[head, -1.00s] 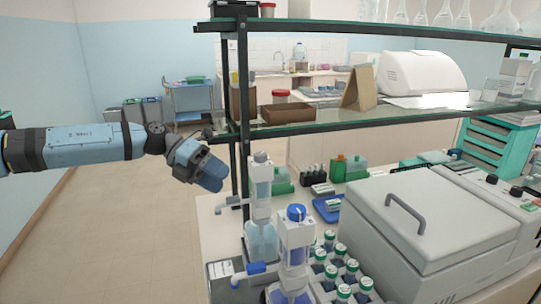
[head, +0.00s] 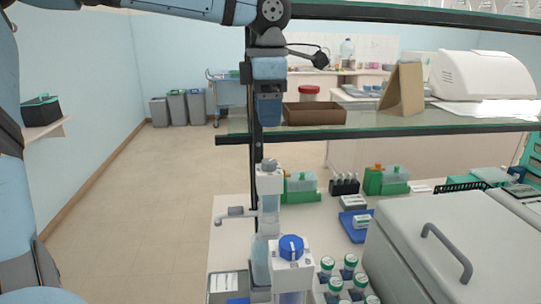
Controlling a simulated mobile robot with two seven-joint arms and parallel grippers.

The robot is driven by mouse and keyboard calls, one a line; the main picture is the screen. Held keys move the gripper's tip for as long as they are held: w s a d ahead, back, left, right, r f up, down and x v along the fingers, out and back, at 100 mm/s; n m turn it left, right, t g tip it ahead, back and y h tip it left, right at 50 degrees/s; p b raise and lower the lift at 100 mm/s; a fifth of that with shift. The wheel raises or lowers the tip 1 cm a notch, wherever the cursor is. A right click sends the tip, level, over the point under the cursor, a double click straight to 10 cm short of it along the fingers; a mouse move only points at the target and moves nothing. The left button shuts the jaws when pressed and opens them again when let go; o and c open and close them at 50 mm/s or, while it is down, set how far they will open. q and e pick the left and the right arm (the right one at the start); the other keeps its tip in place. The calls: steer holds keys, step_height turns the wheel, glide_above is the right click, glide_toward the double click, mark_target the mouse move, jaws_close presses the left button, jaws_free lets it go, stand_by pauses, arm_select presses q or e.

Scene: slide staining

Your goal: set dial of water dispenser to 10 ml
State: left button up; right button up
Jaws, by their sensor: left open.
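Two bottle-top dispensers stand on the bench. The rear one (head: 268,185) has a white body, a grey top and a spout pointing left. The front one (head: 290,265) has a round blue top (head: 291,246), and its lower part is cut off by the picture's bottom edge. I cannot tell which holds water, and no dial reading is legible. My left gripper (head: 268,121) points down in front of the shelf post, above the rear dispenser and apart from it. It is open and nothing shows in it. My right gripper is not in view.
A glass shelf (head: 400,124) with a dark frame and a brown tray (head: 314,113) lies close to my left gripper. Several green-capped bottles (head: 350,262) stand right of the front dispenser. A grey lidded machine (head: 455,230) fills the right. The floor at left is clear.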

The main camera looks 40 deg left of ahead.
mark_target(269, 161)
arm_select(q)
step_height(269, 161, down, 8)
steer(key=shift+w+f, duration=0.15)
steer(key=shift+f, duration=0.8)
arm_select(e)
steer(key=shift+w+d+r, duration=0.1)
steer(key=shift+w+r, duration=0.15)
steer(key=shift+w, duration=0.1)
arm_select(q)
steer(key=shift+c, duration=0.4)
